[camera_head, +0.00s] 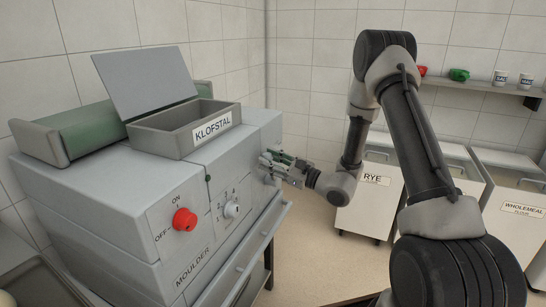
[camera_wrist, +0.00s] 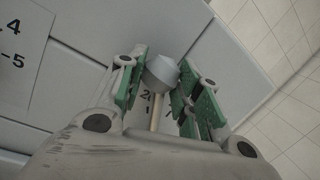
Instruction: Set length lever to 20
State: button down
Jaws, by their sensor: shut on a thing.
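The length lever shows in the wrist view as a grey faceted knob (camera_wrist: 162,72) on a pale rod, in front of the machine's grey panel. My gripper (camera_wrist: 163,88) has its green-padded fingers on both sides of the knob and is shut on it. Part of a printed scale (camera_wrist: 147,97) shows behind the rod; a 2 and a 1 can be made out, the rest is hidden. In the head view my gripper (camera_head: 272,165) is at the right end of the moulder's front (camera_head: 165,270), and it hides the lever there.
RYE (camera_head: 372,205) and WHOLEMEAL (camera_head: 510,220) bins stand at the right. Floor between moulder and bins is clear.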

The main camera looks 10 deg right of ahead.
jog(key=shift+s+a+f+n, duration=0.2)
jog(key=shift+s+f+n, duration=0.1)
jog(key=shift+n, duration=0.1)
jog(key=c, duration=1)
grip_release()
jog(key=v, duration=1.2)
